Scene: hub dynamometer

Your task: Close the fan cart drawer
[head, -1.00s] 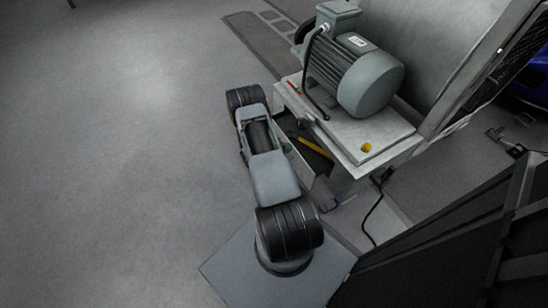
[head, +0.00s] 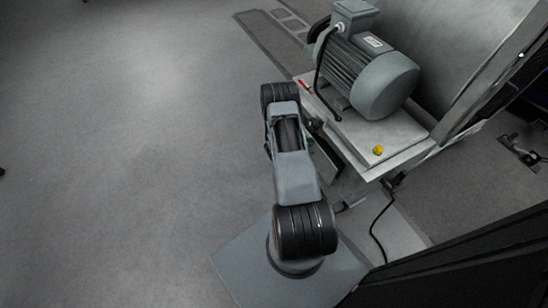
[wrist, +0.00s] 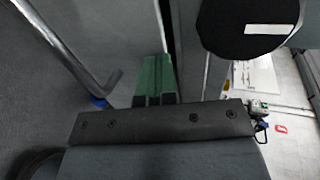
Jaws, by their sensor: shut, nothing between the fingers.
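The fan cart's pale top (head: 400,147) carries a grey motor (head: 375,75) in the head view. Under its left edge the drawer (head: 326,162) shows as a narrow dark opening with a pale side. It stands partly out, and my arm hides much of it. My gripper is hidden behind my arm in the head view. In the wrist view my gripper (wrist: 154,66) is shut and empty, its green fingers together beyond the dark bolted bar. I cannot tell whether it touches the drawer.
A bent metal bar (wrist: 75,55) with a blue end lies left of my fingers in the wrist view. A dark panel (head: 470,255) stands at lower right. Floor at left (head: 120,150) is clear.

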